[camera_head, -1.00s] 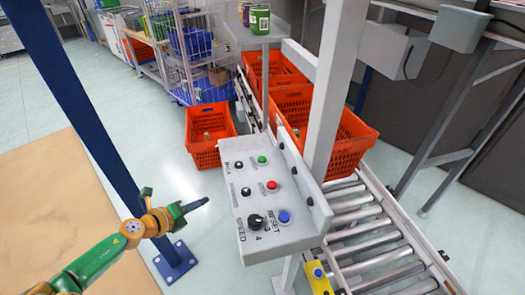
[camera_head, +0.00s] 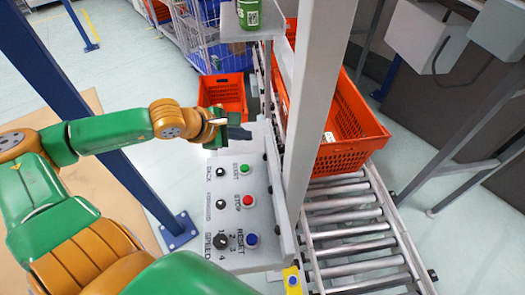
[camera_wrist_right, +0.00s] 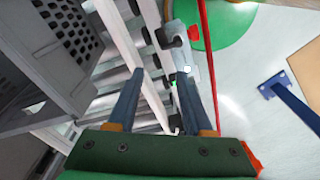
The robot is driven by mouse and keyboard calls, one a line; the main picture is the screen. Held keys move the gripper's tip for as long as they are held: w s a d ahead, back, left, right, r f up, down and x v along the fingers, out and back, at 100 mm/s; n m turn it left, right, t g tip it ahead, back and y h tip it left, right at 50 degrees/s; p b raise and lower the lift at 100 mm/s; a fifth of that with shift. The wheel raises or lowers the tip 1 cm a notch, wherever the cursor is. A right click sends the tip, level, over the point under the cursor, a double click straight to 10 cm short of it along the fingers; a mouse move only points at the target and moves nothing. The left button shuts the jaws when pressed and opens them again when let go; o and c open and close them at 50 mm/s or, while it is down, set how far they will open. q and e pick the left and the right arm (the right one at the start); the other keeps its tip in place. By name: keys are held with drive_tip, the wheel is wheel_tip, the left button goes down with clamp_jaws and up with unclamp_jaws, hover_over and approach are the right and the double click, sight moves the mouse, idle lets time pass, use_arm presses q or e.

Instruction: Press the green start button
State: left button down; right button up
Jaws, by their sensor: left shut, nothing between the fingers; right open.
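The green start button (camera_head: 244,169) sits at the upper end of the pale control panel (camera_head: 262,220) in the head view, above the red stop button (camera_head: 247,201) and blue reset button (camera_head: 252,239). My left gripper (camera_head: 240,133) is shut and empty, with its dark tips just beyond the green button near the panel's top edge. Whether it touches the panel cannot be told. My right gripper (camera_wrist_right: 160,75) is open and empty in the right wrist view, with rollers and part of the panel behind it.
Black knobs (camera_head: 220,204) line the panel's left side. A grey post (camera_head: 318,110) rises at its right, and a blue post (camera_head: 105,135) stands left. A green can (camera_head: 251,15) stands on a shelf above.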

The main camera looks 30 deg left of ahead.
sight(241, 169)
use_arm(q)
drive_tip(key=f+b, duration=0.1)
drive_tip(key=s+f+b, duration=0.1)
drive_tip(key=f+b, duration=0.1)
drive_tip(key=shift+s+a+f, duration=0.1)
drive_tip(key=shift+s+a, duration=0.2)
drive_tip(key=shift+s, duration=0.05)
drive_tip(key=f+b, duration=0.4)
drive_tip(key=shift+s+a+f+b, duration=0.1)
drive_tip(key=shift+s+f+b, duration=0.2)
drive_tip(key=shift+b, duration=0.1)
drive_tip(key=shift+w+f+b, duration=0.1)
drive_tip(key=shift+f+b, duration=0.2)
use_arm(e)
wheel_tip(241, 169, down, 8)
drive_tip(key=s, duration=0.1)
drive_tip(key=shift+s+a, duration=0.35)
drive_tip(key=shift+s, duration=0.05)
use_arm(q)
drive_tip(key=shift+r, duration=0.1)
use_arm(e)
drive_tip(key=shift+f, duration=0.1)
